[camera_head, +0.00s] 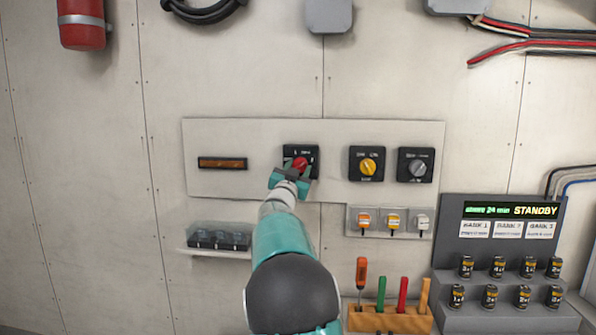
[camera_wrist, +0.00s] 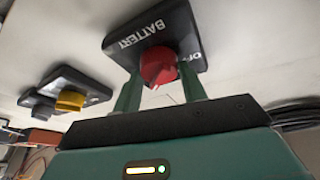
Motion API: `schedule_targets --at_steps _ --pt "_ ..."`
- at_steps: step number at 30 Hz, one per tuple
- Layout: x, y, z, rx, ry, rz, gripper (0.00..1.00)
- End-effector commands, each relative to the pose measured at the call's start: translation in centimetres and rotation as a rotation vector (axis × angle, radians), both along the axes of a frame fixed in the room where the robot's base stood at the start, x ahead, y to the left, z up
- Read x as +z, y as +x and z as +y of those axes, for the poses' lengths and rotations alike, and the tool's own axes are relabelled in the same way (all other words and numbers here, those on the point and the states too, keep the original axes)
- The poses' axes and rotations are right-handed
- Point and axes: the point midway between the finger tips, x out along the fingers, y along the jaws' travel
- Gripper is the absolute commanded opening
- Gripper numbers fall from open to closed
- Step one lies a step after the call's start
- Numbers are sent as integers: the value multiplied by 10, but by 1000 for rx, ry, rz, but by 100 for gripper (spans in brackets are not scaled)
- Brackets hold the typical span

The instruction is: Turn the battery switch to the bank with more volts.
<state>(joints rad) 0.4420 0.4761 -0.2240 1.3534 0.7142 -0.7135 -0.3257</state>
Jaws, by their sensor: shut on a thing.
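The battery switch (camera_head: 311,151) is a black square plate with a red knob on the pale wall panel. In the wrist view the plate (camera_wrist: 178,27) reads "BATTERY" and "OFF", and the red knob (camera_wrist: 157,66) has a white pointer mark. My gripper (camera_head: 291,172) is at the switch. In the wrist view its two green fingers (camera_wrist: 162,84) stand on either side of the red knob, shut on it. Part of the switch's lettering is hidden by the fingers.
A yellow-knob switch (camera_head: 367,167) and a grey-knob switch (camera_head: 417,168) are to the right on the panel. An amber bar (camera_head: 222,163) is to the left. Below are a clear-covered box (camera_head: 219,238) and a wooden tool rack (camera_head: 390,320). Several small cans stand under the display.

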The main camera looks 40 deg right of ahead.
Motion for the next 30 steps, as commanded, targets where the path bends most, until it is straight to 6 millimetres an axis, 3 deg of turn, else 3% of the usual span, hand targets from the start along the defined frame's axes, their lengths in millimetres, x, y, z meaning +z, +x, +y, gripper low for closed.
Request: schedule_targets --at_steps 13,30 --pt "1 1 1 0 170 -211 19" --pt "1 1 1 0 200 -249 19"
